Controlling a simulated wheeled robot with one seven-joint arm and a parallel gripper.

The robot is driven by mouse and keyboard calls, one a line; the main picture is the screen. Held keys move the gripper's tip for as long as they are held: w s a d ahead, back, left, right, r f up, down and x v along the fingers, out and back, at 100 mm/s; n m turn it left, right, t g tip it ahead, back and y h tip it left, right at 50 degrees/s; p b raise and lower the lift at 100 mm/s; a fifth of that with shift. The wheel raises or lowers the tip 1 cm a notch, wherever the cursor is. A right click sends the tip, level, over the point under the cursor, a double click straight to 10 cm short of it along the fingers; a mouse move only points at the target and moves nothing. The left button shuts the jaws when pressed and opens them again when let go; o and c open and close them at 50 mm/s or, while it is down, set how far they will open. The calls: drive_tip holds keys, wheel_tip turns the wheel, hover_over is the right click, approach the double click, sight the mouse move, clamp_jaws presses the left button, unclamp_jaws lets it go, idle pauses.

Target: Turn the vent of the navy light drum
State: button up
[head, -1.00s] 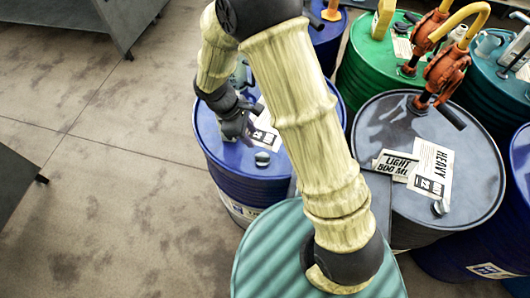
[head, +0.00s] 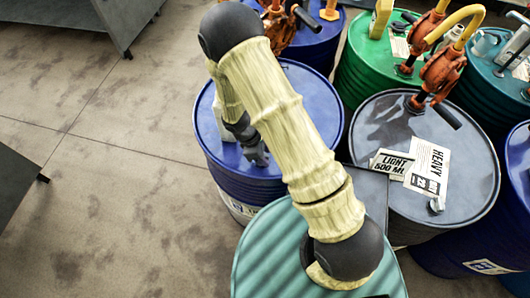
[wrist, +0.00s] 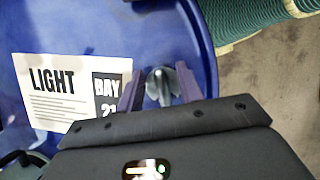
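The navy light drum (head: 311,97) stands left of centre in the head view, partly behind my arm. In the wrist view its blue top (wrist: 85,25) bears a white label (wrist: 60,98) reading LIGHT, BAY 21. Its small grey vent (wrist: 160,85) sits near the rim, right of the label. My gripper (wrist: 161,80) is open, with one finger on each side of the vent; I see no clear contact. In the head view my gripper (head: 258,156) points down at the near part of the drum top and hides the vent.
A dark grey drum (head: 460,150) labelled HEAVY stands to the right, with an orange pump (head: 440,72) and a LIGHT 500 ML card (head: 391,164). A green drum (head: 365,55) stands behind. A teal ribbed surface (head: 270,250) is in front.

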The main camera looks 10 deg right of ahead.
clamp_jaws()
drive_tip(key=shift+m, duration=0.4)
drive_tip(key=m+g, duration=0.1)
drive_tip(key=m, duration=0.1)
drive_tip(key=m+y, duration=0.1)
drive_tip(key=m, duration=0.1)
drive_tip(key=shift+s+m+g+b, duration=0.15)
drive_tip(key=shift+m+g+b, duration=0.15)
drive_tip(key=shift+g+b, duration=0.1)
drive_tip(key=m, duration=0.1)
drive_tip(key=m+y, duration=0.1)
drive_tip(key=m, duration=0.1)
drive_tip(key=shift+s+a+m+g, duration=0.2)
drive_tip(key=shift+m+g, duration=0.1)
drive_tip(key=shift+g, duration=0.1)
drive_tip(key=m, duration=0.2)
drive_tip(key=m+g+y+b, duration=0.1)
drive_tip(key=m, duration=0.1)
drive_tip(key=shift+a+y, duration=0.2)
drive_tip(key=shift+y, duration=0.1)
drive_tip(key=shift+a+r+m+y+b, duration=0.15)
drive_tip(key=shift+m+y, duration=0.15)
drive_tip(key=shift+m, duration=0.55)
drive_tip(key=shift+f+m+y+b, duration=0.1)
drive_tip(key=shift+m+y, duration=0.2)
drive_tip(key=shift+m, duration=0.5)
drive_tip(key=shift+a+r+m+y+b, duration=0.15)
drive_tip(key=shift+m+y, duration=0.15)
drive_tip(key=shift+m, duration=0.55)
drive_tip(key=shift+f, duration=0.1)
